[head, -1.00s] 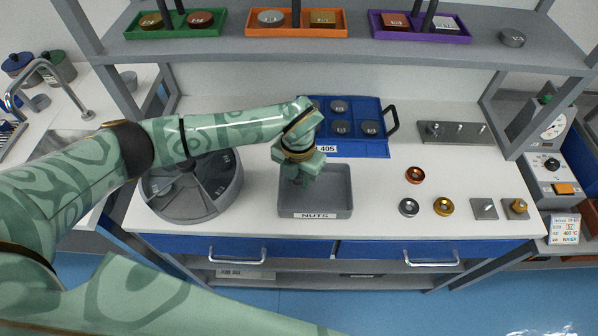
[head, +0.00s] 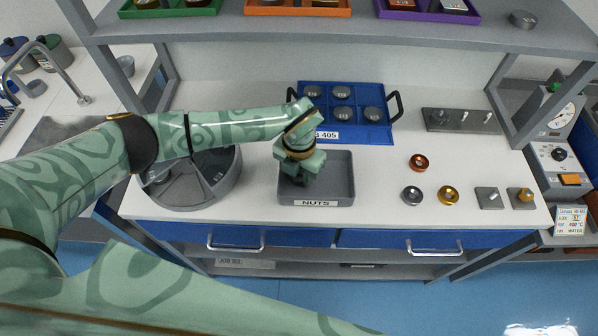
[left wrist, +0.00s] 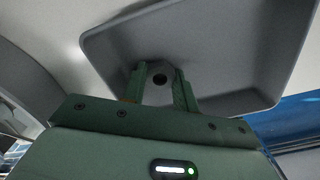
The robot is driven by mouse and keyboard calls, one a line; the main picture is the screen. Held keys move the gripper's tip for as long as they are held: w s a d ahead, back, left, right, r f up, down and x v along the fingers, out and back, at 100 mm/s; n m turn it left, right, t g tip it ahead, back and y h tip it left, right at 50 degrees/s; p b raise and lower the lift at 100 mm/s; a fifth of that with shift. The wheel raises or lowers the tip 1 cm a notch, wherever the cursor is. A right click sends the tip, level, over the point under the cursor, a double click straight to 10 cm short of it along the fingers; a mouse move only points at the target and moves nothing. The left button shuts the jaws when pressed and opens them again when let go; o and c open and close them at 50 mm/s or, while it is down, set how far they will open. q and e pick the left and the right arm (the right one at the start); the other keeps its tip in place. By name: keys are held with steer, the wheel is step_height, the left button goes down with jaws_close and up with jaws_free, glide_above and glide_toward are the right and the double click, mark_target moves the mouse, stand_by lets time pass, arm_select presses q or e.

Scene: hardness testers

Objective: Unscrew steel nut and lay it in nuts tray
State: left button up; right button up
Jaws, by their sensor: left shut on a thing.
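My left gripper (head: 297,179) points down inside the left part of the grey nuts tray (head: 337,177), which has a "NUTS" label on its front. In the left wrist view, its fingers (left wrist: 159,88) are shut on a grey steel nut with a dark hole (left wrist: 159,75). The tray floor (left wrist: 215,50) shows behind the nut; I cannot tell whether the nut touches it. In the head view the nut is hidden by the gripper. At the right, one small plate has a bare stud (head: 489,197); the plate beside it carries a brass nut (head: 521,196). My right gripper is not in view.
A round grey divided container (head: 205,190) stands left of the tray. A blue case with grey discs (head: 352,130) lies behind it. Copper (head: 419,162), steel (head: 412,195) and brass (head: 448,195) round pieces sit to the right, with clear table between.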

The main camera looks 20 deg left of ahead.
arm_select(q)
steer(key=shift+s+f, duration=0.15)
steer(key=shift+f, duration=0.1)
steer(key=o, duration=1)
steer(key=shift+f, duration=0.1)
steer(key=shift+o, duration=0.2)
step_height(320, 180, up, 17)
steer(key=p, duration=0.3)
steer(key=shift+d+p, duration=0.2)
steer(key=shift+p, duration=0.1)
